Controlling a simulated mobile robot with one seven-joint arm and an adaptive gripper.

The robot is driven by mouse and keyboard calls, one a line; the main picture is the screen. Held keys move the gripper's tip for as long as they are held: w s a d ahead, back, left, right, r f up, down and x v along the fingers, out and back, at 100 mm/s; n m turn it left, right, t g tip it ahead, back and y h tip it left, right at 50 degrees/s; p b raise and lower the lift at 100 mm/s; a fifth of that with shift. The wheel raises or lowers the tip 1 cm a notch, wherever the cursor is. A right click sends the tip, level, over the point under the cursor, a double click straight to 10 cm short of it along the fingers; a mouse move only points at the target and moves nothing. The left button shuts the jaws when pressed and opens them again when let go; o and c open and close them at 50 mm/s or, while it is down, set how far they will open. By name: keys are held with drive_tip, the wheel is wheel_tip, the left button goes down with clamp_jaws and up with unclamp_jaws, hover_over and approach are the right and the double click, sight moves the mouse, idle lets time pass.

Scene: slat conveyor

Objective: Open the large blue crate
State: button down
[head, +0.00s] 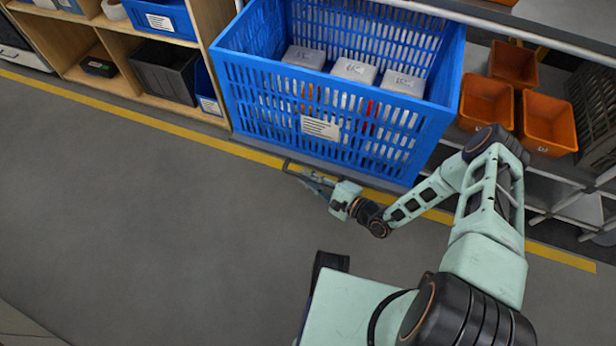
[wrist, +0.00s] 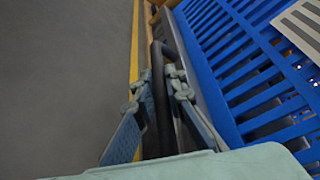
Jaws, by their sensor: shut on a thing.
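The large blue crate (head: 240,100) stands at the top centre of the head view, with slatted walls and an open top. A white label (head: 321,128) is on its front wall. Its slatted side and label also show at the right of the wrist view (wrist: 222,60). My gripper (head: 312,180) is low in front of the crate. In the wrist view my gripper (wrist: 160,82) is shut on a dark bar handle (wrist: 158,115), which runs between the two fingers beside a grey panel below the slats. How the handle joins the crate is hidden.
Several grey labelled boxes (head: 353,71) sit inside the crate. A wooden shelf (head: 110,85) with bins stands left, close to the crate. Orange bins (head: 487,102) sit on a rack at right. Open grey floor (head: 150,210) lies in front, beyond a yellow line (head: 130,111).

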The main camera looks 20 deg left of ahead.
drive_tip(key=shift+s, duration=0.35)
drive_tip(key=c, duration=2)
unclamp_jaws()
drive_tip(key=shift+o, duration=0.2)
wheel_tip(320, 180, up, 9)
drive_tip(key=shift+w+r, duration=0.1)
drive_tip(key=shift+r, duration=0.45)
